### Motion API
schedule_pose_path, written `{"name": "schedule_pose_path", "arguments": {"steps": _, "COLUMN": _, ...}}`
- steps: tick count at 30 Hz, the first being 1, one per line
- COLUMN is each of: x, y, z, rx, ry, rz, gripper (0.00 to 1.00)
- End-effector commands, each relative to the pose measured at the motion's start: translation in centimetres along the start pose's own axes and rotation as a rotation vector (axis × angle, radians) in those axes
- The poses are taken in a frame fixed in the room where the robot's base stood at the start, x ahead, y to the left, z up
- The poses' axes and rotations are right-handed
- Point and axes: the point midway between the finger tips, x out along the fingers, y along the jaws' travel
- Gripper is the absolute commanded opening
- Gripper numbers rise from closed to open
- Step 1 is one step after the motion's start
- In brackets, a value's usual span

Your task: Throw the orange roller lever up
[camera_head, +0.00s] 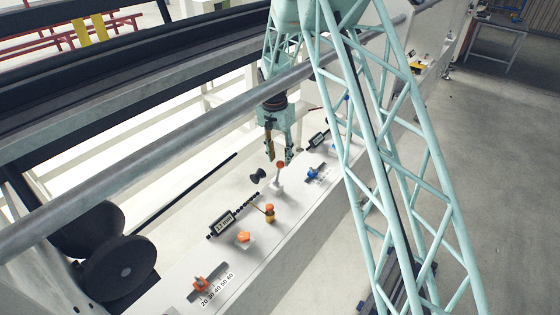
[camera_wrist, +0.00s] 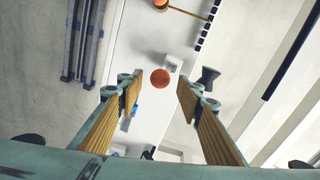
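A lever with a round orange-red knob (camera_head: 280,165) stands on a pale base on the white rack top; its knob also shows in the wrist view (camera_wrist: 160,78). My gripper (camera_head: 279,158) is open just above and beside this knob. In the wrist view, the knob appears between the two fingertips (camera_wrist: 159,88), with a gap on both sides, so neither finger touches it. The lever's shaft is mostly hidden under the knob there. Another orange-topped post (camera_head: 270,212) with a thin rod stands nearer along the rack; it shows at the top of the wrist view (camera_wrist: 162,4).
A black knob (camera_head: 257,176) stands close left of the lever. A blue slider (camera_head: 313,173), a digital display (camera_head: 224,224), an orange knob (camera_head: 244,237) and an orange slider (camera_head: 201,283) sit along the rack. A long grey rail (camera_head: 150,133) crosses the head view.

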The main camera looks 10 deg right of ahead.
Motion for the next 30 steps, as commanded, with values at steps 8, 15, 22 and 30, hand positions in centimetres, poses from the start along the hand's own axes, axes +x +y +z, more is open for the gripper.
{"name": "schedule_pose_path", "arguments": {"steps": 8, "x": -3.8, "y": 0.0, "z": 0.0, "rx": 0.0, "ry": 0.002, "rz": -0.001, "gripper": 0.33}}
{"name": "schedule_pose_path", "arguments": {"steps": 15, "x": -7.2, "y": 0.0, "z": 0.0, "rx": 0.0, "ry": 0.001, "rz": -0.001, "gripper": 0.33}}
{"name": "schedule_pose_path", "arguments": {"steps": 22, "x": -9.2, "y": 0.0, "z": 0.0, "rx": 0.0, "ry": 0.0, "rz": 0.0, "gripper": 0.33}}
{"name": "schedule_pose_path", "arguments": {"steps": 30, "x": -9.7, "y": 0.0, "z": 0.0, "rx": 0.0, "ry": -0.001, "rz": 0.0, "gripper": 0.33}}
